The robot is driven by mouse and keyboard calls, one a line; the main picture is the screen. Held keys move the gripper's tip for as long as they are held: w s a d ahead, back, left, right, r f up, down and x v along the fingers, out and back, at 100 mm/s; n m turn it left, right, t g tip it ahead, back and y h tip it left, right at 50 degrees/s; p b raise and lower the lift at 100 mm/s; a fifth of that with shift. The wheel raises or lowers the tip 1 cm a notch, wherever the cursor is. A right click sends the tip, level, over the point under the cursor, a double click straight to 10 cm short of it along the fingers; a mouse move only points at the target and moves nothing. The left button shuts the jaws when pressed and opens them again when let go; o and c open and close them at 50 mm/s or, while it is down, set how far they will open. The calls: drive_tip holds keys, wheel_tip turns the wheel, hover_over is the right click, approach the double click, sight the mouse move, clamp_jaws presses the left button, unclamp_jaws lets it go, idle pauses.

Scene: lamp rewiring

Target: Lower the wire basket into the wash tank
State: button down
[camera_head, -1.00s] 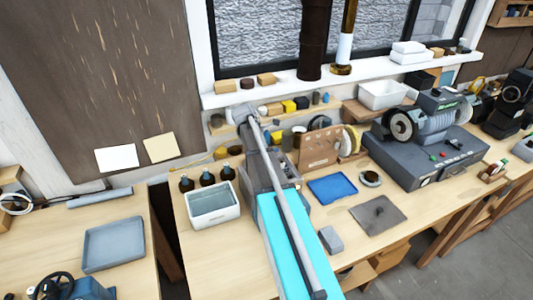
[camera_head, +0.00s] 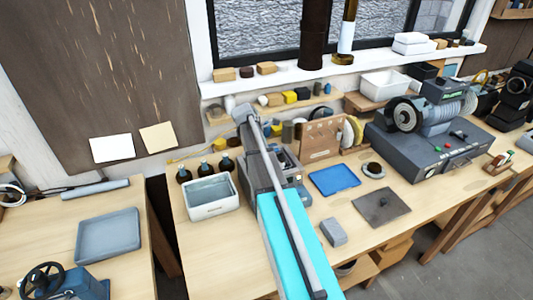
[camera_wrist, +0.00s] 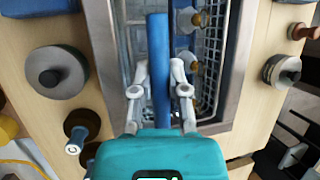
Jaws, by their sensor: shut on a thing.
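In the wrist view my gripper (camera_wrist: 160,82) is shut on a blue bar-shaped handle (camera_wrist: 158,45), one finger on each side. Below it is the wire basket (camera_wrist: 211,55), a pale mesh with several brass-coloured parts inside. The basket lies within the outline of the wash tank, whose grey metal rim (camera_wrist: 237,50) shows on both sides. I cannot tell how deep the basket sits or whether it touches the tank. In the head view the tank (camera_head: 290,166) is mostly hidden behind my arm, and the gripper and basket are hidden too.
A white-rimmed tub (camera_head: 210,211) and dark bottles stand left of the tank. A blue tray (camera_head: 334,180) and a grey plate (camera_head: 382,206) lie to its right. In the wrist view, round lidded pieces (camera_wrist: 57,72) stand close beside the rim.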

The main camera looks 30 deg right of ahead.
drive_tip(key=shift+f+b, duration=1.7)
drive_tip(key=shift+f, duration=0.3)
drive_tip(key=c, duration=0.6)
unclamp_jaws()
drive_tip(key=shift+o, duration=0.2)
drive_tip(key=shift+r, duration=0.2)
